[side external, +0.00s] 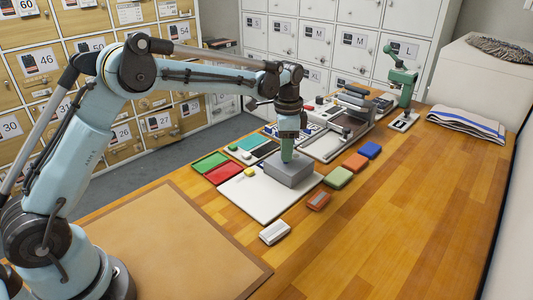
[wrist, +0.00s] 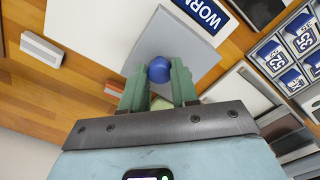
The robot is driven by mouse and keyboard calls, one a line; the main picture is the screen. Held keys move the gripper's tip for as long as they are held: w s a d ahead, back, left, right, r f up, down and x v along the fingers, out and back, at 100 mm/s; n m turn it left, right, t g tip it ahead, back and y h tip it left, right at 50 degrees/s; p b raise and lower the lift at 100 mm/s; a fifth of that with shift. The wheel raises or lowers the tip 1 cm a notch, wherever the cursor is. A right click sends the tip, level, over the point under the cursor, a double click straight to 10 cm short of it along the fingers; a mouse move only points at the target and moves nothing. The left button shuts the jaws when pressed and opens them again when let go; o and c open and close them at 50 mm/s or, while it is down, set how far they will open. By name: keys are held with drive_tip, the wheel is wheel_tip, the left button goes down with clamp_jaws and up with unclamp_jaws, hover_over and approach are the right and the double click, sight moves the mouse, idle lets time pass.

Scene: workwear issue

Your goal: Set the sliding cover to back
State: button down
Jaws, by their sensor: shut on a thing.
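The sliding cover appears to be the grey block (side external: 290,170) on a white board (side external: 250,199) in the side view, below my gripper (side external: 287,153). In the wrist view a flat grey surface (wrist: 175,38) carries a round blue knob (wrist: 159,69). The two green fingers of my gripper (wrist: 159,84) are shut on this knob, one on each side. In the side view the knob is hidden by the fingers. What lies under the grey block is hidden.
A white block (side external: 274,232) and red, green, orange and blue pads (side external: 338,177) line the board's right side. Red (side external: 223,173) and green (side external: 209,161) trays lie left. A press-like machine (side external: 340,130) stands behind. The right table is clear up to a folded towel (side external: 467,122).

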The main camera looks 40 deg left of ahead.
drive_tip(key=s, duration=1.2)
drive_tip(key=c, duration=0.9)
unclamp_jaws()
drive_tip(key=shift+o, duration=0.2)
drive_tip(key=shift+r, duration=0.1)
wheel_tip(320, 180, up, 12)
